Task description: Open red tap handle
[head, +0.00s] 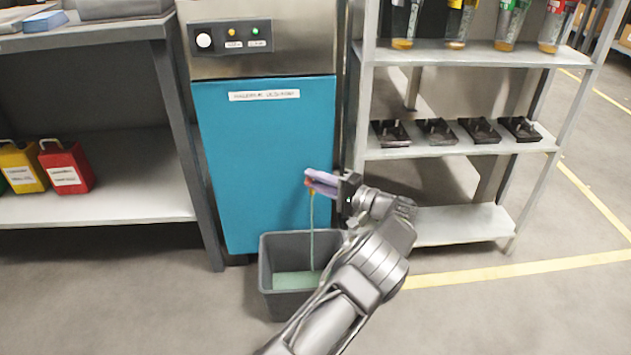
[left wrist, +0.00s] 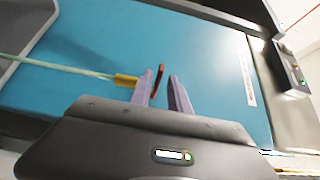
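The red tap handle (head: 308,182) is on the front of the blue cabinet (head: 265,135), mostly hidden by my fingers in the head view. In the left wrist view, the red handle (left wrist: 157,80) is a thin upright bar beside the yellow tap spout (left wrist: 125,80). My left gripper (left wrist: 162,92) has its two purple fingers apart, with the handle between them and closer to the left finger. I cannot tell whether they touch. The left gripper (head: 320,183) is at the tap in the head view. Greenish liquid (head: 312,235) streams from the spout. My right gripper is not in view.
A grey bin (head: 272,247) below the tap holds green liquid. A metal shelf rack (head: 425,205) with bottles and black trays stands close on the right. A bench (head: 100,203) with red and yellow containers stands on the left. Floor in front is clear.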

